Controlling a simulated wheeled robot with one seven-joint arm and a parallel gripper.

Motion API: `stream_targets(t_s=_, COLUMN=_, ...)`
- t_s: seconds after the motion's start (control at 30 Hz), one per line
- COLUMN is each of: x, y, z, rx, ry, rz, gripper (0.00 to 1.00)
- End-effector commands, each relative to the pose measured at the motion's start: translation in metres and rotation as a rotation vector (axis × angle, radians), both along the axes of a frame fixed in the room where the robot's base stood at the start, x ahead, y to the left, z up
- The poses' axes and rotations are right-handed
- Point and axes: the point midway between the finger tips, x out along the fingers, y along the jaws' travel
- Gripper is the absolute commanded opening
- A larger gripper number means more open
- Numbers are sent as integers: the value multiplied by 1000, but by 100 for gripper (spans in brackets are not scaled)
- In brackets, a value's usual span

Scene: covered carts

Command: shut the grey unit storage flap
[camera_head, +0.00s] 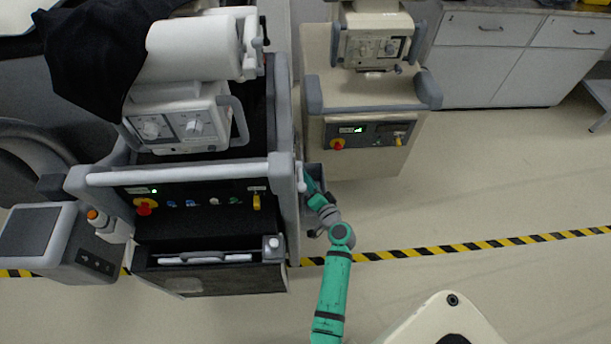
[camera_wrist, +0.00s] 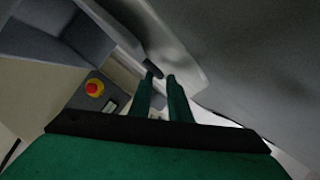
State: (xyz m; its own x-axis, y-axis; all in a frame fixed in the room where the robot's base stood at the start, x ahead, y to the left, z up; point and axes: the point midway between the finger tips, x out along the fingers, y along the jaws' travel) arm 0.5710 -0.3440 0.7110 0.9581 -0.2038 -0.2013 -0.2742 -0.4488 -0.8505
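The grey unit (camera_head: 285,130) is the cart at left, with a black control panel. A small grey flap-like part (camera_head: 316,171) stands out from its right side; my arm partly hides it, and I cannot tell how far it is open. My gripper (camera_head: 308,180) is beside this part, at the unit's right side. In the wrist view my gripper's two green fingers (camera_wrist: 161,78) are apart, with a visible gap and nothing clearly held. Their tips are close to a pale grey panel (camera_wrist: 170,45) and a small dark piece; contact cannot be told.
A beige cart (camera_head: 350,160) with a red knob stands behind, to the right. A front compartment (camera_head: 215,280) with a white bar is low on the grey unit. A screen box (camera_head: 35,235) is at left. The floor at right is clear, with striped tape (camera_head: 480,245).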

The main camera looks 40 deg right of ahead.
Motion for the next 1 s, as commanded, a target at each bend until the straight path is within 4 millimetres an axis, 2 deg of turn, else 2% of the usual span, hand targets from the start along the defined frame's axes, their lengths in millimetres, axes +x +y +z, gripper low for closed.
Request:
stream_targets(t_s=0.2, x=18, y=-5, z=-4, rx=0, ry=0, rz=-2, gripper=17)
stream_targets(t_s=0.53, x=21, y=-5, z=-5, rx=0, ry=0, rz=-1, gripper=17)
stream_targets(t_s=0.57, x=21, y=-5, z=-5, rx=0, ry=0, rz=-1, gripper=12)
stream_targets(t_s=0.6, x=21, y=-5, z=-5, rx=0, ry=0, rz=-1, gripper=3)
stream_targets(t_s=0.63, x=21, y=-5, z=-5, rx=0, ry=0, rz=-1, gripper=0)
stream_targets(t_s=1.0, x=22, y=-3, z=-5, rx=14, ry=-8, rz=7, gripper=0)
